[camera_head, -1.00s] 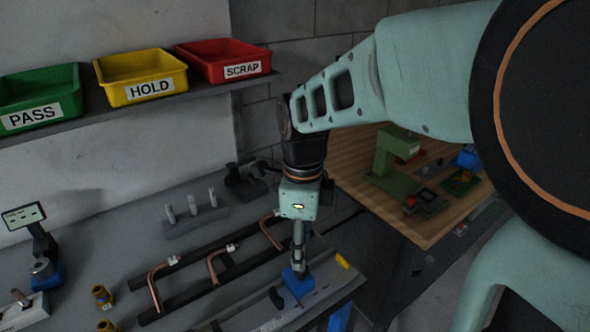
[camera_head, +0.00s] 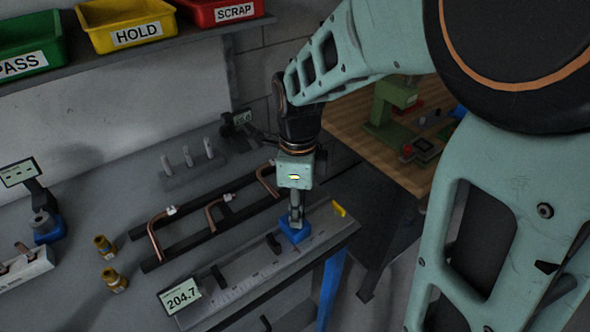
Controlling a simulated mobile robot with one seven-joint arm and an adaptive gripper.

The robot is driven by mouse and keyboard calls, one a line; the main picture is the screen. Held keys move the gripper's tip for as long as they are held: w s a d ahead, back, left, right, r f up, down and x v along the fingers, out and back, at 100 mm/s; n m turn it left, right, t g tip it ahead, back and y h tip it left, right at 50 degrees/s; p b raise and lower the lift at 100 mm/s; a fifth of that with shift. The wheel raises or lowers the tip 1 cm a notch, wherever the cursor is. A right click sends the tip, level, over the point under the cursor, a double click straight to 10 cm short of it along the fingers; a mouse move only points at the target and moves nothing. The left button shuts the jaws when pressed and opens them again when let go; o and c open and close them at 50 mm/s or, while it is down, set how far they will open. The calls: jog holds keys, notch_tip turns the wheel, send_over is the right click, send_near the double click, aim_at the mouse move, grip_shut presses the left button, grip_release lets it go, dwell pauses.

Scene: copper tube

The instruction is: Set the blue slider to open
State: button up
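The blue slider (camera_head: 294,233) is a small block on a grey ruled rail (camera_head: 245,282) along the front of the bench, near the rail's right end. A yellow piece (camera_head: 339,209) lies on the rail to its right, with a gap between them. A dark piece (camera_head: 273,244) stands to its left. My gripper (camera_head: 296,219) points down with its fingertips at the top of the blue slider, seemingly touching it. The fingers are seen edge-on and small, so I cannot tell whether they are open or shut on it.
A display (camera_head: 181,296) at the rail's left end reads 204.7. Bent copper tubes (camera_head: 211,215) lie across dark bars (camera_head: 225,210) behind the rail. Brass fittings (camera_head: 104,247) stand to the left. PASS, HOLD (camera_head: 125,24) and SCRAP bins sit on a shelf above.

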grip_shut()
jog(key=w+d, duration=0.2)
jog(key=d, duration=0.1)
jog(key=w+d, duration=0.1)
jog(key=d, duration=0.1)
jog(key=shift+w+d, duration=0.1)
jog(key=shift+w, duration=0.15)
jog(key=o, duration=0.9)
grip_release()
jog(key=shift+r, duration=0.15)
notch_tip(320, 180, up, 12)
